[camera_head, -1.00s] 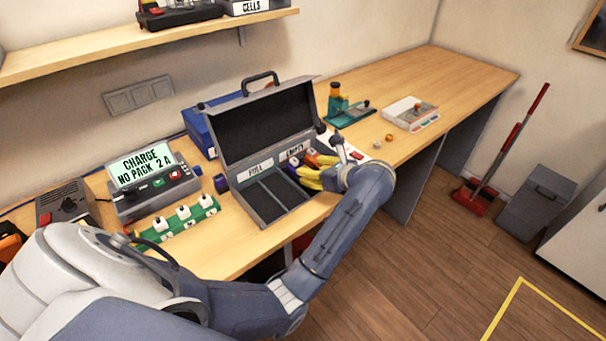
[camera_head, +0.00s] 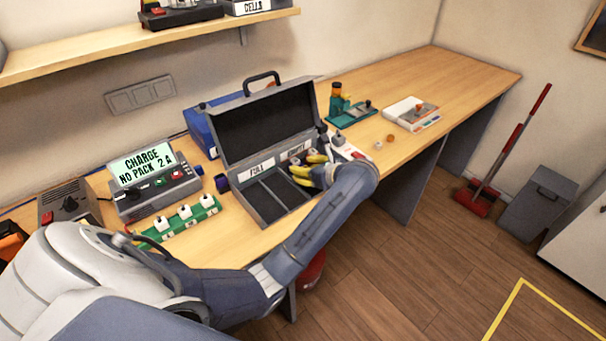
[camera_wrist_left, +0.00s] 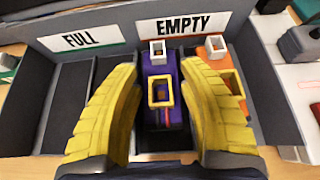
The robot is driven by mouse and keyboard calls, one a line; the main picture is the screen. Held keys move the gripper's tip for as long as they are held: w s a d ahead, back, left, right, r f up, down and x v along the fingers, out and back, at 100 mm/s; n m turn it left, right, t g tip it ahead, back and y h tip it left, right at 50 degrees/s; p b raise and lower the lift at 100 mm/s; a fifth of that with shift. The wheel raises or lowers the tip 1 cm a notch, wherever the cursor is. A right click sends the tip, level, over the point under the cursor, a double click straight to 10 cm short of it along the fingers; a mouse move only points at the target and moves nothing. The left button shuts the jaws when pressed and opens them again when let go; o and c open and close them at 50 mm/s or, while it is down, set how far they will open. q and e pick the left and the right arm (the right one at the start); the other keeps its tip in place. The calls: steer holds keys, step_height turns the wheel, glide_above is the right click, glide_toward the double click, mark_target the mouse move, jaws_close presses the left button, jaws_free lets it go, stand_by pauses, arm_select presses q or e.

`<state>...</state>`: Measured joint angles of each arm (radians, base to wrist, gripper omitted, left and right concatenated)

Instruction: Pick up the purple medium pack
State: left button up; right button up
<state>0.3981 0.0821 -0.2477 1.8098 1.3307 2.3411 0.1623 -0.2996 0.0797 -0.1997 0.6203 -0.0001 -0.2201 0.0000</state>
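The purple pack (camera_wrist_left: 158,70) stands in the EMPTY side of an open grey case (camera_head: 262,215). It has a white connector on top, a yellow square ring and a dark band. My left gripper (camera_wrist_left: 160,64) is open, with one yellow finger on each side of the purple pack; I cannot tell if they touch it. In the head view my left gripper (camera_head: 307,172) is over the right part of the case and mostly hides the packs. An orange pack (camera_wrist_left: 236,104) stands to the right of the purple one, partly behind the right finger. My right gripper is not in view.
The FULL side (camera_wrist_left: 62,105) looks empty. The raised case lid (camera_head: 268,125) stands behind. A charger (camera_head: 155,190) reading "NO PACK" and a green strip (camera_head: 180,220) are at left. A teal tool (camera_head: 348,112) and a white tray (camera_head: 408,113) are at right. The far-right bench is clear.

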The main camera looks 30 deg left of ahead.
arm_select(q)
jaws_close()
steer(key=shift+r, duration=0.1)
